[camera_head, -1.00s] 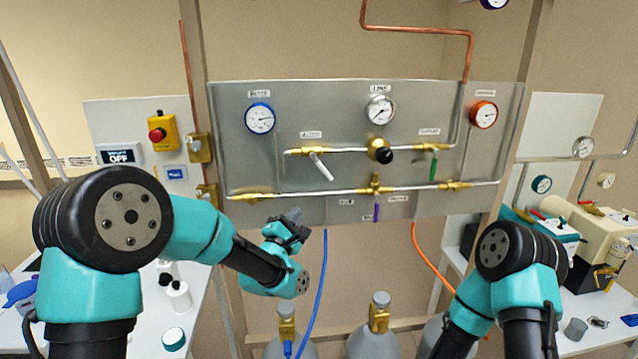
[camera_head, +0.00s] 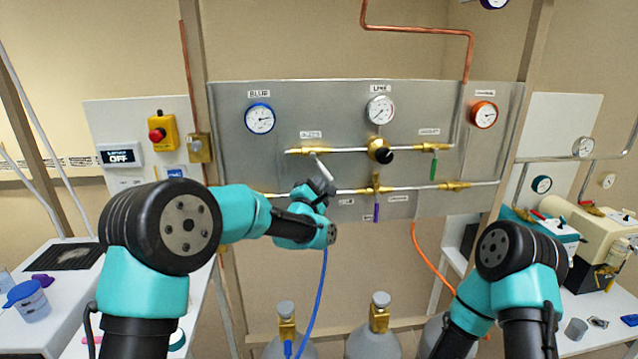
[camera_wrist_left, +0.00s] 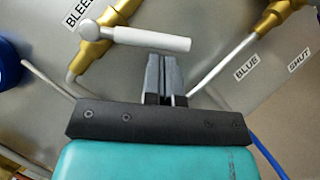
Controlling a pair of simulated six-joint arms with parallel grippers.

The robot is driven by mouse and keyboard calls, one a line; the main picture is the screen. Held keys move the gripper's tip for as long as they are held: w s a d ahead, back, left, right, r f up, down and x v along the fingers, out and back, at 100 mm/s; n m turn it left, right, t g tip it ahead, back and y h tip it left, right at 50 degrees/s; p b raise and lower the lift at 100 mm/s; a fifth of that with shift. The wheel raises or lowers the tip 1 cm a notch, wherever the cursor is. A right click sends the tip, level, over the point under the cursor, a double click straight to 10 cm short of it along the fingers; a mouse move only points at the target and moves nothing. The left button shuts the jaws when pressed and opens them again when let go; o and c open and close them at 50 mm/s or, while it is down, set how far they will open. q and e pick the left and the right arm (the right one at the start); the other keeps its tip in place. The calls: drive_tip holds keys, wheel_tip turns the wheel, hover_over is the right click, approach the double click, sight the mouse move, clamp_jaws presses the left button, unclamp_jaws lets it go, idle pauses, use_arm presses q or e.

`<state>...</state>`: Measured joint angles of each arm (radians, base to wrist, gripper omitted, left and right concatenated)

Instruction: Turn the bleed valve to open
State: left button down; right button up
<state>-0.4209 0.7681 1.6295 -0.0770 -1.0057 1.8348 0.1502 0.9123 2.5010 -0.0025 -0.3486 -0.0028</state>
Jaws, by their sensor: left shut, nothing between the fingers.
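The bleed valve is a brass body (camera_wrist_left: 92,50) with a pale grey-white lever (camera_wrist_left: 150,38), beside a partly cut-off label starting "BLEE". In the head view the lever (camera_head: 322,164) slants down to the right from the upper pipe at the panel's left. My left gripper (camera_head: 318,186) is just below the lever's free end. In the left wrist view its fingers (camera_wrist_left: 163,66) are together and empty. Their tips lie close to the lever's side; I cannot tell whether they touch. My right gripper is out of view; only my right arm shows.
Below is another pipe with brass fittings (camera_head: 376,188) and a purple handle (camera_head: 376,212). A black knob (camera_head: 380,151) and green lever (camera_head: 434,168) lie to the right. A blue hose (camera_head: 320,290) hangs below my left gripper. Gas cylinders (camera_head: 372,345) stand beneath the panel.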

use_arm(q)
drive_tip(key=shift+w+d+r, duration=0.1)
drive_tip(key=shift+d+r, duration=0.05)
drive_tip(key=shift+d, duration=0.05)
